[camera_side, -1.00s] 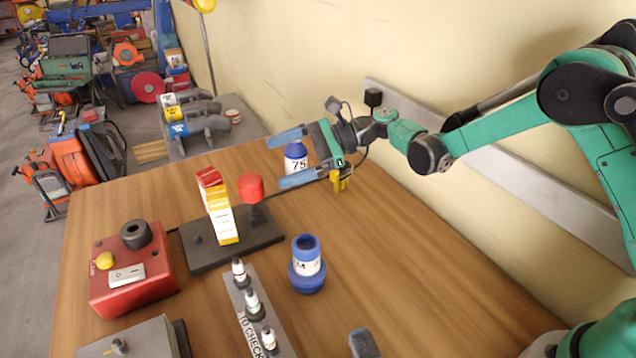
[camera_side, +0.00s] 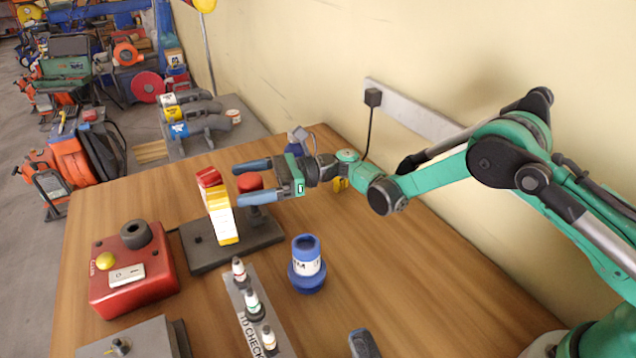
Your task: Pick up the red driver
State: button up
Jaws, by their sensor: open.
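The red driver (camera_side: 249,181) shows as a rounded red top on a dark stem, upright at the right part of a black base (camera_side: 205,257). My gripper (camera_side: 240,185) is open, its two blue fingers pointing left. In the picture the red top appears between the fingers, one behind it and one in front. The front finger hides the lower edge of the top and part of the stem. I cannot tell whether either finger touches it.
A yellow and white upright block with a red top (camera_side: 219,210) stands close left of the fingertips. A blue container (camera_side: 306,266), a row of small bottles (camera_side: 251,302) and a red control box (camera_side: 130,270) stand nearer. The wooden table (camera_side: 400,285) is clear at right.

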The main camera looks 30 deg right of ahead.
grip_shut()
jog(key=shift+r, duration=0.1)
